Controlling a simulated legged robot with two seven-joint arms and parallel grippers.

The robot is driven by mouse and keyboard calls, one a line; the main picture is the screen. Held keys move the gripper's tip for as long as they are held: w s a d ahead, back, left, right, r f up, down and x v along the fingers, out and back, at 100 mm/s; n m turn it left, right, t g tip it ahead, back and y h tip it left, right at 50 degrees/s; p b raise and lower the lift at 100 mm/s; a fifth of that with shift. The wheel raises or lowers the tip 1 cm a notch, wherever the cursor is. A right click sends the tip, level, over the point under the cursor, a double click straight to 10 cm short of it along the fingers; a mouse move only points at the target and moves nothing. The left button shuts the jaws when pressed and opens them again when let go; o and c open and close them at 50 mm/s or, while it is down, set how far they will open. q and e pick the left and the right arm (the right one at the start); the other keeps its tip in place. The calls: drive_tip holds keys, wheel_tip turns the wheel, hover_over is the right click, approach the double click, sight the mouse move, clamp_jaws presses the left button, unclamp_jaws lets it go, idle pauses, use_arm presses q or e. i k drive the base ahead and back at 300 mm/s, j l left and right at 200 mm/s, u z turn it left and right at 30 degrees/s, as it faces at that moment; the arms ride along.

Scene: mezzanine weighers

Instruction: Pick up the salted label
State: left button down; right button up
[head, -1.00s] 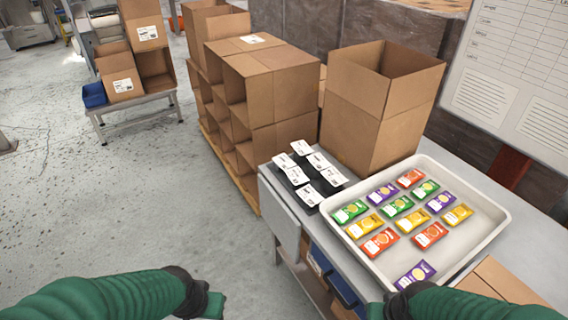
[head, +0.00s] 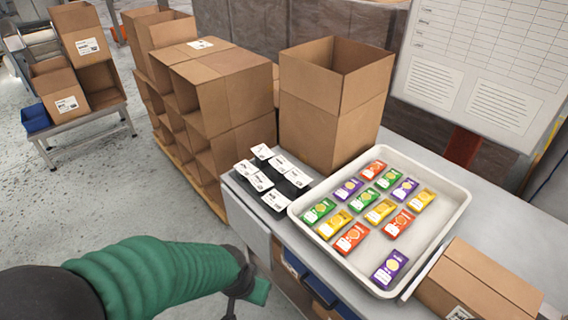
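Several small white labels with black print stand in a black holder (head: 286,187) at the left end of the grey table. Among them are a back label (head: 262,151), a right label (head: 298,177) and a front label (head: 275,200). The print is too small to read, so I cannot tell which one is the salted label. My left gripper (head: 246,294) is in front of the table's left end, below and nearer than the labels, and apart from them. Its fingers are partly hidden and I see nothing held. My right gripper is out of view.
A white tray (head: 448,222) with several coloured packets lies right of the labels. A tall open carton (head: 325,125) stands behind them. A closed carton (head: 480,285) is at the front right. Stacked cartons (head: 235,105) stand left of the table.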

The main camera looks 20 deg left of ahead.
sight(244, 167)
drive_tip(key=i+j+z, duration=0.2)
drive_tip(key=j+z, duration=0.15)
drive_tip(key=j, duration=0.4)
drive_tip(key=i+j+z, duration=0.15)
drive_tip(key=j+z, duration=0.15)
drive_tip(key=j, duration=0.45)
drive_tip(key=j+z, duration=0.35)
drive_tip(key=j, duration=0.45)
drive_tip(key=i+j, duration=0.1)
drive_tip(key=j, duration=0.55)
drive_tip(key=i+j, duration=0.1)
drive_tip(key=j, duration=0.55)
drive_tip(key=i+j+z, duration=0.1)
drive_tip(key=j, duration=0.6)
drive_tip(key=i+j, duration=0.1)
drive_tip(key=j, duration=0.55)
drive_tip(key=i+j, duration=0.1)
drive_tip(key=j, duration=0.55)
